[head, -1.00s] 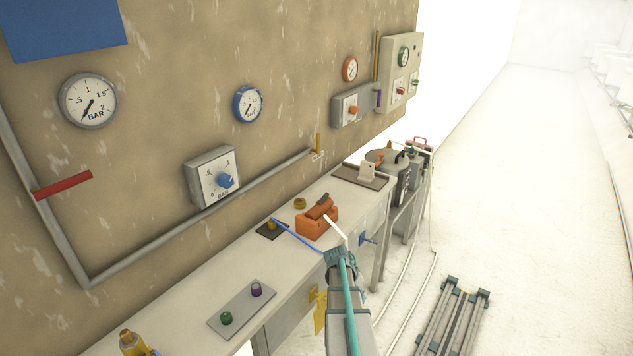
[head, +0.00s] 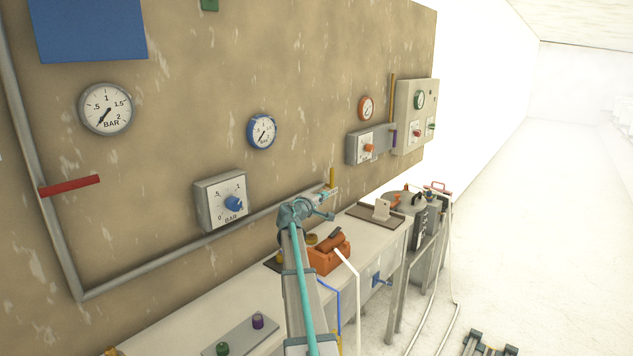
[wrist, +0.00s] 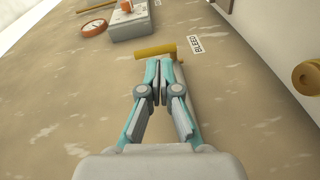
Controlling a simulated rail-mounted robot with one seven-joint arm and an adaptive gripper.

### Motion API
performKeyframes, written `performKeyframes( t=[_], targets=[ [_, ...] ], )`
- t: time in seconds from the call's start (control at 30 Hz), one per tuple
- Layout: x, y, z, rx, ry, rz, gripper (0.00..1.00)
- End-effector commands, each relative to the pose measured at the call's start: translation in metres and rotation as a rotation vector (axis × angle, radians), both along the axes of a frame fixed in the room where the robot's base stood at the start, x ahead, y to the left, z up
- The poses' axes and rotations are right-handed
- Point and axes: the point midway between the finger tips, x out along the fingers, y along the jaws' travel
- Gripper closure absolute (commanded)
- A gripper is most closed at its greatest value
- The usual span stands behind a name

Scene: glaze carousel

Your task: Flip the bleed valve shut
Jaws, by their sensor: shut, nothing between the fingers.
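The bleed valve's yellow lever (head: 332,178) stands upright on the wall at the right end of the grey pipe. In the wrist view the yellow lever (wrist: 154,51) lies across the top of the fingers, with the BLEED label (wrist: 195,44) beside its right end. My gripper (head: 327,194) is shut and empty, close to the lever's lower part. In the wrist view its fingertips (wrist: 160,63) are pressed together just below the lever; I cannot tell whether they touch it. The label is partly hidden behind the gripper in the head view.
An orange clamp-like block (head: 330,254) and a brass ring sit on the white bench (head: 255,297) below my gripper. A grey box with an orange knob (head: 369,148) and an orange gauge (head: 367,107) are farther right. The wall around the lever is otherwise clear.

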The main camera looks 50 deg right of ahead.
Motion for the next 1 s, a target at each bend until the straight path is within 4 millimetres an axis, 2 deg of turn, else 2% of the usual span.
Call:
performKeyframes(
  t=[0.03, 0.1, 0.2, 0.63, 0.83, 1.0],
  targets=[
    [0.013, 0.004, 0.009, -0.032, 0.041, 0.014, 1.0],
    [0.024, 0.01, 0.018, -0.068, 0.089, 0.027, 1.0],
    [0.032, 0.014, 0.025, -0.097, 0.128, 0.035, 1.0],
    [0.033, 0.014, 0.026, -0.102, 0.137, 0.036, 1.0],
    [0.038, -0.003, 0.027, -0.101, 0.136, 0.036, 1.0],
    [0.044, -0.032, 0.028, -0.101, 0.137, 0.034, 1.0]
  ],
)
